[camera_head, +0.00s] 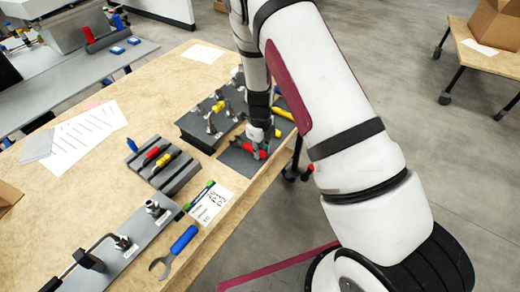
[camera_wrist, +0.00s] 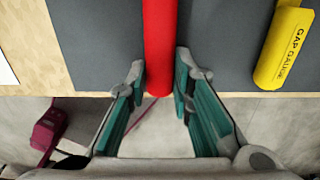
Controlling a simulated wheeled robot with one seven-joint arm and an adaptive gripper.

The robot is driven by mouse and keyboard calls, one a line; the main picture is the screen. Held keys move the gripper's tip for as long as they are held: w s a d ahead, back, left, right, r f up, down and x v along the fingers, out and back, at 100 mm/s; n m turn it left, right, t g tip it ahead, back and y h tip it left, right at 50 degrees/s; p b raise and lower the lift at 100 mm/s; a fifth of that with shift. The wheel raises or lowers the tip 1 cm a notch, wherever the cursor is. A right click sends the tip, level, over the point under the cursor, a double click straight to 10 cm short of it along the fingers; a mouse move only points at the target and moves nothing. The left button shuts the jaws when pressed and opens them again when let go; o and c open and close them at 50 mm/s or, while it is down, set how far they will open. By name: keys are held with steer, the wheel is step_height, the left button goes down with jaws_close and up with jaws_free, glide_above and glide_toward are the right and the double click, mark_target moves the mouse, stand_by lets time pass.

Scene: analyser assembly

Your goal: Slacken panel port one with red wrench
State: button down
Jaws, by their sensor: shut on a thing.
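The red wrench (camera_wrist: 159,45) shows in the wrist view as a red handle between my gripper's (camera_wrist: 160,80) two fingers, over a dark grey mat. Its head is out of that view. In the head view my gripper (camera_head: 259,138) is low over the mat at the table's right edge, with part of the red wrench (camera_head: 263,154) beneath it. The grey panel (camera_head: 110,262) lies at the front left of the table with metal port fittings (camera_head: 155,208) on it. I cannot tell which port is one.
A blue-handled wrench (camera_head: 175,250) lies beside the panel. A handwritten card (camera_head: 209,203) and a grey rack of screwdrivers (camera_head: 172,178) stand between panel and mat. A dark block with several fittings (camera_head: 195,125) is behind. A yellow gap gauge (camera_wrist: 287,48) lies right of the handle.

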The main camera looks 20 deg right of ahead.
steer(key=shift+s+d+r+p, duration=0.2)
steer(key=shift+r+p, duration=0.2)
steer(key=shift+r, duration=0.6)
steer(key=shift+s+d+r+p, duration=0.15)
steer(key=shift+r+p, duration=0.25)
steer(key=shift+r, duration=0.65)
steer(key=shift+s+d+r+p, duration=0.1)
steer(key=shift+s+r+p, duration=0.25)
steer(key=shift+r, duration=0.65)
steer(key=shift+w, duration=0.1)
